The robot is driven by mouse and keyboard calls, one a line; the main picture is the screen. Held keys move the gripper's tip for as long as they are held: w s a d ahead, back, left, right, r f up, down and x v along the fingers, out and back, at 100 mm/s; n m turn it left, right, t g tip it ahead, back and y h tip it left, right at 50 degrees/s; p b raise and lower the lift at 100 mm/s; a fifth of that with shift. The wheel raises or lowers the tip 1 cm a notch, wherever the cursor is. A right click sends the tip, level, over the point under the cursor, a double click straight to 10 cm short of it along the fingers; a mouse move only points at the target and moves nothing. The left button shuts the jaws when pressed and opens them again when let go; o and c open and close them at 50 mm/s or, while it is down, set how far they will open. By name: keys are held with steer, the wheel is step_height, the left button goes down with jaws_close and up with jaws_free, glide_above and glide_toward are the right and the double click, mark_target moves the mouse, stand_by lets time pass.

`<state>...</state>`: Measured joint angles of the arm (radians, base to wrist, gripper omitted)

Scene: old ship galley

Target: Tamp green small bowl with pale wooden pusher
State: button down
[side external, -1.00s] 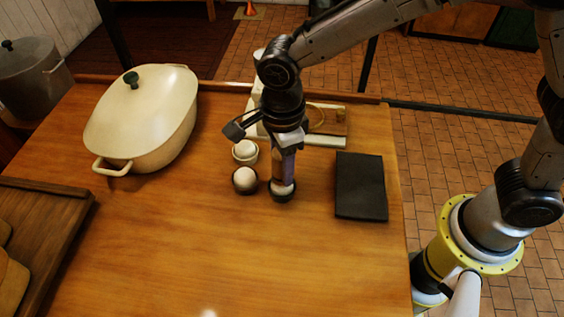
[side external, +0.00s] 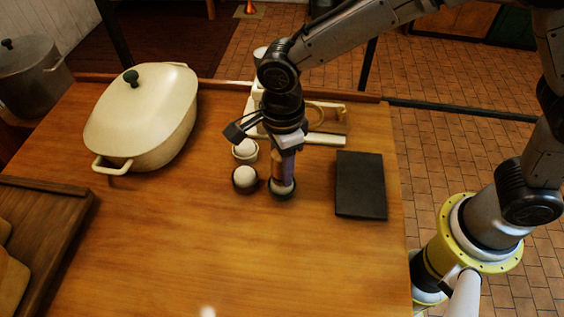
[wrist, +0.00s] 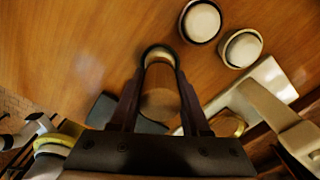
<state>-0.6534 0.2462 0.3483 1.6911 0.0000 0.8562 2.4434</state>
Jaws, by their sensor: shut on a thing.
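My gripper (side external: 284,168) is shut on the pale wooden pusher, pointing down. In the wrist view the pusher (wrist: 160,98) is a light wooden cylinder between both fingers. A small dark, greenish bowl (side external: 282,196) stands directly beneath it on the table. The pusher's lower end is at or inside this bowl's mouth; contact with the contents cannot be told. Its rim (wrist: 157,48) shows past the pusher in the wrist view. Two other small bowls stand to the left, a dark one (side external: 245,189) and a paler one (side external: 250,159), each with a white mound.
A cream lidded casserole (side external: 145,115) stands at the back left. A dark flat slab (side external: 360,185) lies to the right. A white stand (side external: 325,139) with a wooden part is behind my gripper. A wooden tray (side external: 45,215) is at left. The table's front middle is clear.

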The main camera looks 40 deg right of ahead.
steer(key=shift+f, duration=0.8)
stand_by(0.9)
steer(key=shift+r, duration=3.65)
